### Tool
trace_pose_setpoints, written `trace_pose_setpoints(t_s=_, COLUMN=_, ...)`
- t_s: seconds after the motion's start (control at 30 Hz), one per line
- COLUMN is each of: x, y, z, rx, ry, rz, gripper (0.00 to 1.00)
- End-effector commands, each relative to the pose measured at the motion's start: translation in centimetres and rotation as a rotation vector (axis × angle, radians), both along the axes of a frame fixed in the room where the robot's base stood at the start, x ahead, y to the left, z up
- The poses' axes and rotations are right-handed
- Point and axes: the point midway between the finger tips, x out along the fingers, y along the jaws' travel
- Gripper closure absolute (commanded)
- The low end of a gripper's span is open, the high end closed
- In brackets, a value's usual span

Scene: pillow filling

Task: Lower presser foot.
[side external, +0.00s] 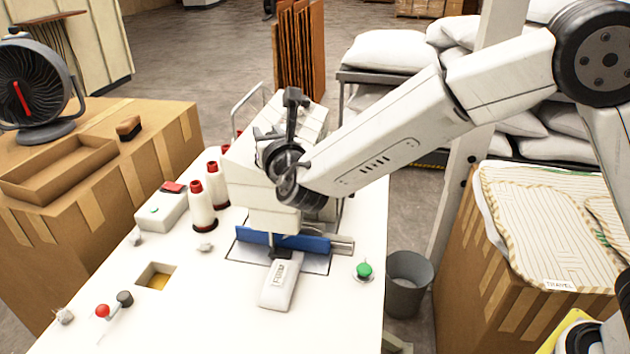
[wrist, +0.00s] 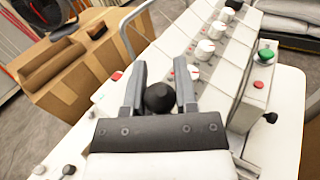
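The sewing machine (side external: 262,212) stands on the white table, its face with several white knobs showing in the wrist view (wrist: 214,60). A white labelled bag (side external: 280,284) lies in front, its far end by the small dark presser foot (side external: 281,253); whether the foot touches it is too small to tell. My gripper (wrist: 160,75) is at the machine, its two grey fingers on either side of a round black knob (wrist: 159,97). The knob fills the gap and seems to touch both fingers. What carries the knob is hidden. The fingers are not clear in the side view.
A blue bar (side external: 290,241) runs across behind the bag. White thread cones (side external: 201,208) stand left of the machine, and a green button (side external: 364,270) is to its right. A red-knobbed lever (side external: 103,311) and a square hole (side external: 156,276) are at the front left.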

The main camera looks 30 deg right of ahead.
Motion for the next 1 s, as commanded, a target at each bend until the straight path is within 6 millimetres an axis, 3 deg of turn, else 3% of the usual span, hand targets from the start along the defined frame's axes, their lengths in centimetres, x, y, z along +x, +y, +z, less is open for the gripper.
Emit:
trace_pose_setpoints(t_s=0.03, x=0.0, y=0.0, z=0.0, rx=0.0, ry=0.0, rz=0.0, gripper=0.86)
trace_pose_setpoints(t_s=0.1, x=0.0, y=0.0, z=0.0, rx=0.0, ry=0.0, rz=0.0, gripper=1.0)
trace_pose_setpoints(t_s=0.43, x=-0.2, y=-0.2, z=-0.1, rx=0.029, ry=-0.029, rz=-0.003, gripper=1.0)
trace_pose_setpoints(t_s=1.0, x=-1.2, y=-1.2, z=-0.7, rx=0.246, ry=-0.245, rz=0.0, gripper=1.0)
